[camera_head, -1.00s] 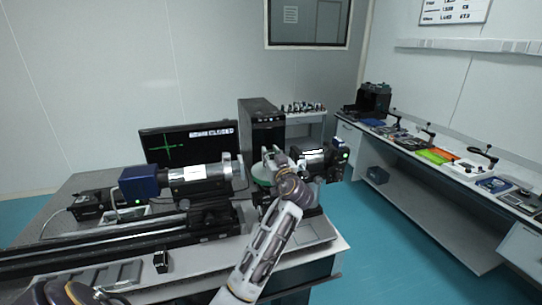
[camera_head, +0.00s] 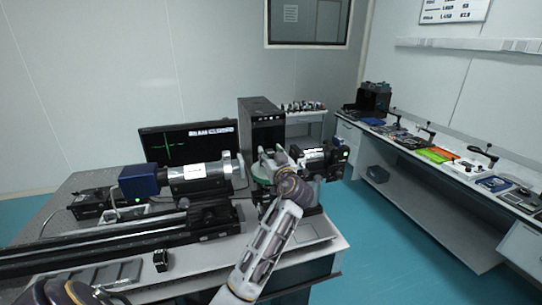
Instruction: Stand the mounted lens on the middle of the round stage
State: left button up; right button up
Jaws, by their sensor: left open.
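My left gripper (camera_head: 270,165) is at the instruments on the near optical table (camera_head: 320,228), just right of the end of the white-and-grey cylinder. It is open, but its fingers are small and partly hidden by my wrist. A pale green rounded part (camera_head: 261,171) shows beside the fingers; I cannot tell whether it is the mounted lens or part of the round stage. I cannot make out the lens or the stage for certain, nor whether the fingers touch anything. My right gripper is not in view.
A blue-ended cylinder (camera_head: 195,173) sits above a long black rail (camera_head: 120,236) on the left. A dark instrument (camera_head: 318,158) stands right of my gripper. A monitor (camera_head: 187,143) and black computer case (camera_head: 261,125) are behind. A side bench (camera_head: 450,173) runs along the right wall.

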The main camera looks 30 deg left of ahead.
pick_arm(q)
jog(key=shift+r, duration=0.15)
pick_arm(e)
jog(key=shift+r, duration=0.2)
pick_arm(q)
jog(key=b+v, duration=0.2)
jog(key=v, duration=1)
jog(key=shift+b, duration=0.35)
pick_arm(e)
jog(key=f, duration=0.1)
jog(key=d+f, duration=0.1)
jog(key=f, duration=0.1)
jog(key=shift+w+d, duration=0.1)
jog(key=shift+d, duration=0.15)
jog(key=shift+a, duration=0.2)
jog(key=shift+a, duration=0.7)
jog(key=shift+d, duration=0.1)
